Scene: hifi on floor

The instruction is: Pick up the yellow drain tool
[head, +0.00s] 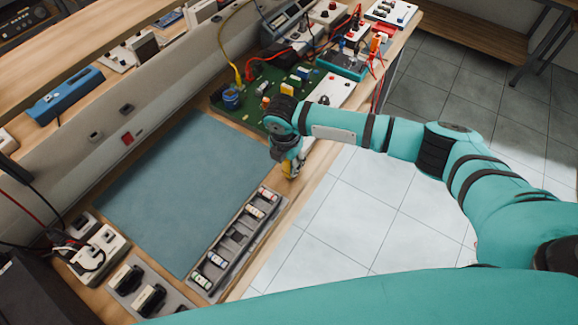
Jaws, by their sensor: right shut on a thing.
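My right gripper (291,168) is at the bench's front edge, beyond the far end of the grey tray (227,266). It points down and is shut on a small yellow thing (288,170), which looks like the yellow drain tool. Only part of the tool shows under the gripper; the rest is hidden by the gripper. I cannot tell whether it touches the bench. My left gripper is not in view.
A blue-grey mat (165,190) lies left of the tray, which holds several small cylinders. A green circuit board (262,90) and wired instruments stand beyond. Black blocks (150,298) sit near the front. Tiled floor (350,215) is open to the right.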

